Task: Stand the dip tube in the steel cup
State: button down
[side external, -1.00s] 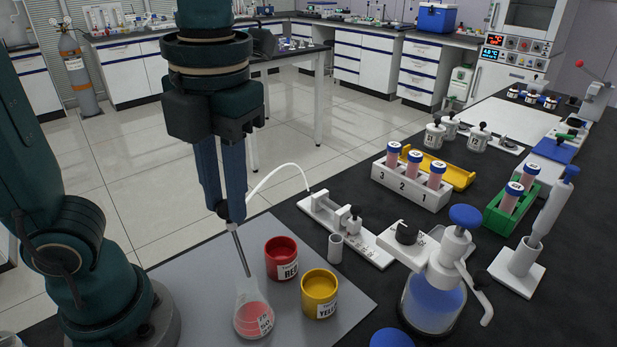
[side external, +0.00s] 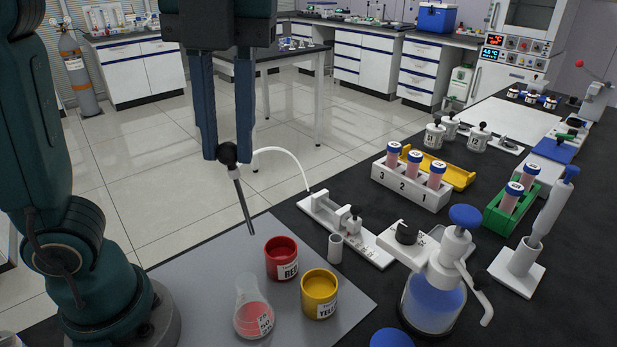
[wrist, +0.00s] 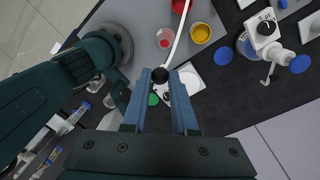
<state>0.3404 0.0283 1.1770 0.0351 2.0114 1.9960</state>
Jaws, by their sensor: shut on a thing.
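The dip tube (side external: 243,205) is a thin grey rod with a black ball at its top and a white hose running from it. My gripper (side external: 228,155) is shut on the black ball, which also shows between the fingers in the wrist view (wrist: 160,76). The tube hangs slightly tilted, its lower end in the air above the flask and apart from it. The small grey cylinder (side external: 335,248), which looks like the steel cup, stands to the right of the red pot. I cannot make the cup out in the wrist view.
The flask (side external: 253,315) with pink liquid, a red pot (side external: 281,262) and a yellow pot (side external: 319,297) stand on the grey mat. A white clamp block (side external: 345,230) holds the hose's far end behind the cup. A blue-capped dispenser bottle (side external: 433,300) stands to the right.

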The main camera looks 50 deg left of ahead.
jog(key=shift+w+d+f+n, duration=0.15)
jog(key=shift+w+n, duration=0.1)
jog(key=shift+n, duration=0.3)
jog(key=shift+w+d+r+n, duration=0.1)
jog(key=shift+w+n, duration=0.1)
jog(key=shift+n, duration=0.35)
jog(key=w+d+f+n+h, duration=0.15)
jog(key=w+n, duration=0.45)
jog(key=n, duration=0.6)
jog(key=w+f+n+h, duration=0.1)
jog(key=w+f+n, duration=0.1)
jog(key=w+n, duration=0.65)
jog(key=w+a+f+n, duration=0.1)
jog(key=a+f+n, duration=0.1)
jog(key=f+n, duration=0.2)
jog(key=a+f+n+t, duration=0.1)
jog(key=f+n, duration=0.2)
jog(key=f, duration=0.6)
jog(key=shift+w+a+n+t, duration=0.3)
jog(key=shift+w+a+n, duration=0.05)
jog(key=shift+a, duration=0.05)
jog(key=shift+f, duration=0.1)
jog(key=shift+c, duration=0.7)
grip_release()
